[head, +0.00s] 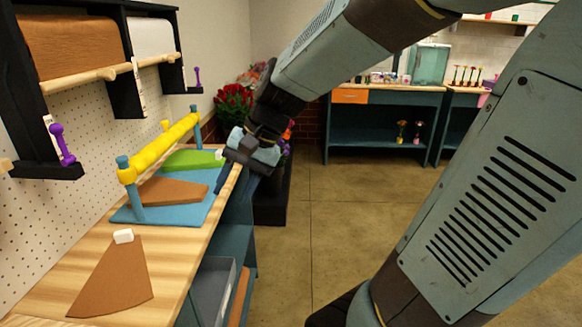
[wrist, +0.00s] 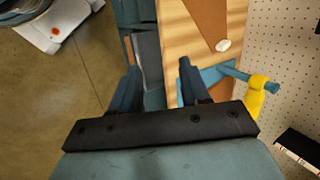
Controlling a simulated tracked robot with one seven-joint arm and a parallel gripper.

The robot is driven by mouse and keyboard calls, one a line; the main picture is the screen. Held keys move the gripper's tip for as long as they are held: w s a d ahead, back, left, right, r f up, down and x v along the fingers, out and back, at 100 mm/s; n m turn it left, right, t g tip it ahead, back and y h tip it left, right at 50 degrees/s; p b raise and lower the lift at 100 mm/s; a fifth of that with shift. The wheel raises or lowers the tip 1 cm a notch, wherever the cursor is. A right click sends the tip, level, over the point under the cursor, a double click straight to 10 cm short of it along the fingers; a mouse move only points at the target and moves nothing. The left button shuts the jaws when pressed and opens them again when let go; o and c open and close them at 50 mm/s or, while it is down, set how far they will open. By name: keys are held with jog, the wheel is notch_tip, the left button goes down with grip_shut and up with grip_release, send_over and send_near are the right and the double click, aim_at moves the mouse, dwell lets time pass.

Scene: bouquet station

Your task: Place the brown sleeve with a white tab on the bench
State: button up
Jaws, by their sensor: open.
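A brown fan-shaped sleeve (head: 115,282) lies flat on the wooden bench (head: 190,262) at the near left. A white tab (head: 123,236) sits at its narrow end. In the wrist view the sleeve (wrist: 208,18) and its tab (wrist: 222,45) show at the top right. A second brown sleeve (head: 170,191) lies on a blue board under a yellow roller; I cannot see a tab on it. My gripper (head: 240,168) is open and empty, near the bench's right edge beside the board. Its two fingers (wrist: 158,78) stand apart in the wrist view, with nothing between them.
The yellow roller (head: 165,147) on blue posts spans the blue board (head: 190,214). A green sleeve (head: 190,159) lies behind it. A grey tray (head: 213,290) is below the bench edge. A pegboard wall with paper rolls bounds the left. The floor to the right is clear.

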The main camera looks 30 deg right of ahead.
jog(key=s+d+r+n+t+h, duration=0.4)
jog(key=s+d+r+n+h, duration=0.1)
jog(key=d, duration=0.3)
jog(key=shift+s+d+h, duration=0.3)
jog(key=shift+s+d, duration=0.1)
jog(key=shift+s, duration=0.35)
